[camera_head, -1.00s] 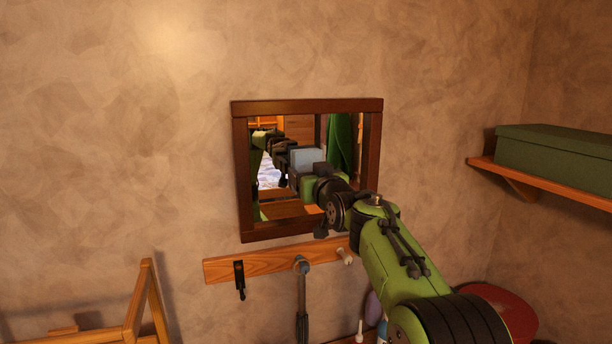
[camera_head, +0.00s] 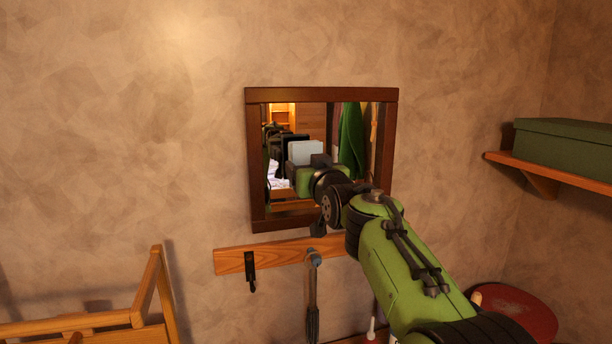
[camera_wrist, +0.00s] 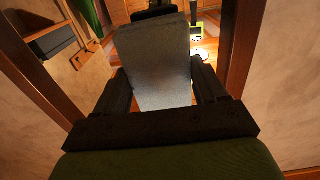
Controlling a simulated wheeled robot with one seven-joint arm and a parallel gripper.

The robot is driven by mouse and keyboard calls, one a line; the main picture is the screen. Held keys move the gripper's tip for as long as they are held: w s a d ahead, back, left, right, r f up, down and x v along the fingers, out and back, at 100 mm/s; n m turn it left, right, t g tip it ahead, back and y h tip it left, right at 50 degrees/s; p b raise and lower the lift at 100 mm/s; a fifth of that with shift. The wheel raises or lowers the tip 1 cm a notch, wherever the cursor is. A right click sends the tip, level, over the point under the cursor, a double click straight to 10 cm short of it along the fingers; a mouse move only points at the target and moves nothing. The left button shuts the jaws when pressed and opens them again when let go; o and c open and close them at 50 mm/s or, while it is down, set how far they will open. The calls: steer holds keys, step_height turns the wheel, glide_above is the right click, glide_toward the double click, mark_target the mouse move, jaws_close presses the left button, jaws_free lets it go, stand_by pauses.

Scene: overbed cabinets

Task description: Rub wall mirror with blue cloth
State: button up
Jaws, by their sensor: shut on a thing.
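The wall mirror (camera_head: 255,165) has a dark brown wooden frame and hangs on the wall ahead. The blue cloth (camera_head: 305,152), a pale blue-grey flat piece, is held upright in front of the glass. My gripper (camera_head: 308,168) is shut on it, with my arm reaching in from the lower right. In the wrist view the cloth (camera_wrist: 153,75) stands out between the dark fingers, and the mirror frame (camera_wrist: 243,45) runs along both sides. The reflection of my gripper lies close behind the cloth. I cannot tell whether the cloth touches the glass.
A wooden hook rail (camera_head: 232,262) with a black hook and a hanging grey-handled item sits below the mirror. A green box (camera_head: 565,150) is on a wooden shelf (camera_head: 540,175) at right. A red round stool (camera_head: 515,310) and a wooden rail (camera_head: 150,285) stand lower down.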

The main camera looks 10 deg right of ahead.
steer(key=s, duration=0.1)
steer(key=s+b, duration=0.1)
steer(key=s, duration=0.1)
steer(key=shift+d+b, duration=0.25)
steer(key=shift+b, duration=0.05)
steer(key=s+b, duration=0.2)
steer(key=s, duration=0.1)
steer(key=shift+d, duration=0.2)
steer(key=shift+w, duration=0.1)
